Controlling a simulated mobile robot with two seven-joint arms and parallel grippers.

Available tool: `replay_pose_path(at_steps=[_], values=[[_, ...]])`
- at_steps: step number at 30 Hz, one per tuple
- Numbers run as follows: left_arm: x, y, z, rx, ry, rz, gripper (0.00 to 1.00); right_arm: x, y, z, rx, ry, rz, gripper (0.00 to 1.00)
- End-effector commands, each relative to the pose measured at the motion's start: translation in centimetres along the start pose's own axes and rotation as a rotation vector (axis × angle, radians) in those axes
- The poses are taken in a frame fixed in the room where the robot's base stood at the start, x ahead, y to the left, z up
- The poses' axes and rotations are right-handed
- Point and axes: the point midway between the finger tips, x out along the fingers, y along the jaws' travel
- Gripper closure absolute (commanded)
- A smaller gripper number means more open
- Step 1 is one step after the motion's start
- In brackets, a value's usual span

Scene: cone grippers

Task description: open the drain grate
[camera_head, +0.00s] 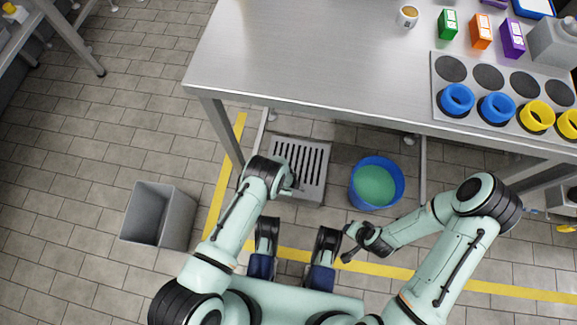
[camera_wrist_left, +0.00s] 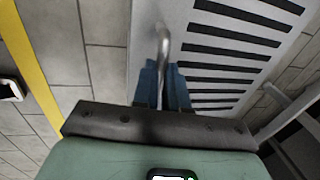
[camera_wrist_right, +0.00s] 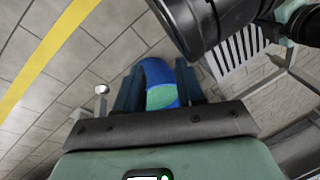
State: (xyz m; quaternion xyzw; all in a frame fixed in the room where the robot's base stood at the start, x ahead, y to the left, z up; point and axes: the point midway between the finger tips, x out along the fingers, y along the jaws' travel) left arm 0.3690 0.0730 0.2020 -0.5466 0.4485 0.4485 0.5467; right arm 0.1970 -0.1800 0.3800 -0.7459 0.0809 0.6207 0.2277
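The drain grate (camera_head: 313,190) is a grey metal plate with dark parallel slots, set in the floor under the table's front edge. In the left wrist view its slotted plate (camera_wrist_left: 225,62) fills the upper right, and a curved metal handle (camera_wrist_left: 163,45) stands at its near side. My left gripper (camera_head: 292,188) is at the grate's lower left edge. Its blue fingers (camera_wrist_left: 163,85) are close together around the handle, which runs between them. My right gripper (camera_head: 348,245) is open and empty, below and left of the bucket; its fingers (camera_wrist_right: 158,88) stand apart.
A blue bucket (camera_head: 358,184) with green contents stands right of the grate and also shows in the right wrist view (camera_wrist_right: 156,73). A grey bin (camera_head: 178,225) stands at the left. The steel table (camera_head: 310,55) overhangs the area. Yellow floor lines run nearby.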

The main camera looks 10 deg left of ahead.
Motion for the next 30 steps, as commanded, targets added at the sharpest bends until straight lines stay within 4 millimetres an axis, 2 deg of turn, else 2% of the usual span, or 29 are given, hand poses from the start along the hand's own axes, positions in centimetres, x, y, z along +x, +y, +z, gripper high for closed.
replay_pose_path(at_steps=[8,14,20,24,30], values=[[-1.2,-0.7,-0.1,0.0,0.001,-0.003,1.0,0.0,0.0,0.1,0.0,-0.001,0.0,0.62],[-3.8,-2.6,0.0,-0.005,0.002,-0.007,1.0,0.5,0.5,0.6,0.004,-0.019,0.008,0.62],[-6.7,-5.4,0.0,-0.005,0.004,-0.013,1.0,2.4,2.6,3.2,0.027,-0.103,0.046,0.62],[-8.5,-7.4,0.1,-0.004,0.004,-0.016,1.0,3.6,4.5,5.7,0.05,-0.183,0.082,0.62],[-10.4,-9.7,0.1,-0.002,0.004,-0.017,1.0,4.3,6.2,8.2,0.075,-0.265,0.118,0.62]])
